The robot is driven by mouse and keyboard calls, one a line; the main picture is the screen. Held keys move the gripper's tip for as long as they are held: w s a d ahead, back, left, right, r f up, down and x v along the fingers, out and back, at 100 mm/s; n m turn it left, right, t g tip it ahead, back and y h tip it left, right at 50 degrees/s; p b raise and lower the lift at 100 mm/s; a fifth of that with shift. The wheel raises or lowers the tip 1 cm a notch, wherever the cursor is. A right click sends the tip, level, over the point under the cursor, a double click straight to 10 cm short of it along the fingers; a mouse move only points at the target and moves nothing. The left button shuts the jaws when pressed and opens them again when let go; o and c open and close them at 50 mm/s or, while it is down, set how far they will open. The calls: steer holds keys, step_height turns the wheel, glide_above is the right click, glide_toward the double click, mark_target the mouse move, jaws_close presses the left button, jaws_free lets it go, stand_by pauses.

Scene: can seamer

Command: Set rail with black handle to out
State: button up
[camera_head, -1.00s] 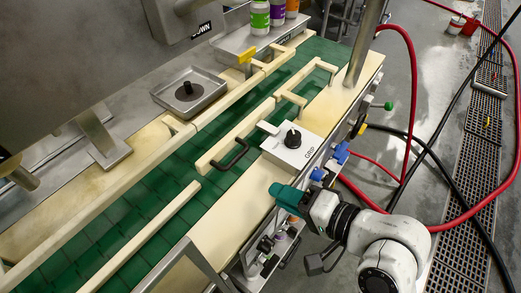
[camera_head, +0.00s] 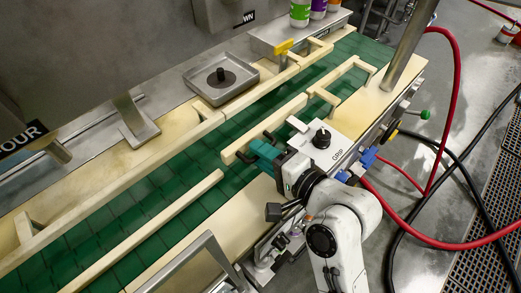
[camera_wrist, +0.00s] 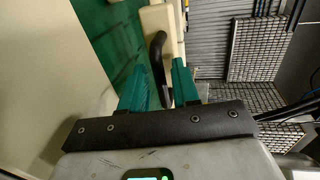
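The cream rail (camera_head: 262,127) runs along the green conveyor, and its black handle (camera_head: 243,157) sticks out from the rail's near end. My gripper (camera_head: 262,155), with teal fingers, is at the handle in the head view and hides much of it. In the wrist view the curved black handle (camera_wrist: 157,55) reaches down between the two spread fingers of my gripper (camera_wrist: 158,72). The fingers stand apart from each other, with a gap visible on the left of the handle. The right finger is close to the handle; I cannot tell whether it touches.
A grey box with a black knob (camera_head: 321,138) sits right beside my gripper. Another cream rail (camera_head: 150,235) lies nearer along the green belt (camera_head: 130,205). A metal tray (camera_head: 221,80) and a yellow tab (camera_head: 284,46) are on the far side. Red hose (camera_head: 455,110) hangs at the right.

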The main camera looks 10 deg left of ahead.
steer(key=shift+w+a+f, duration=0.15)
steer(key=shift+w+a, duration=0.1)
steer(key=shift+a, duration=0.1)
jaws_close()
stand_by(0.4)
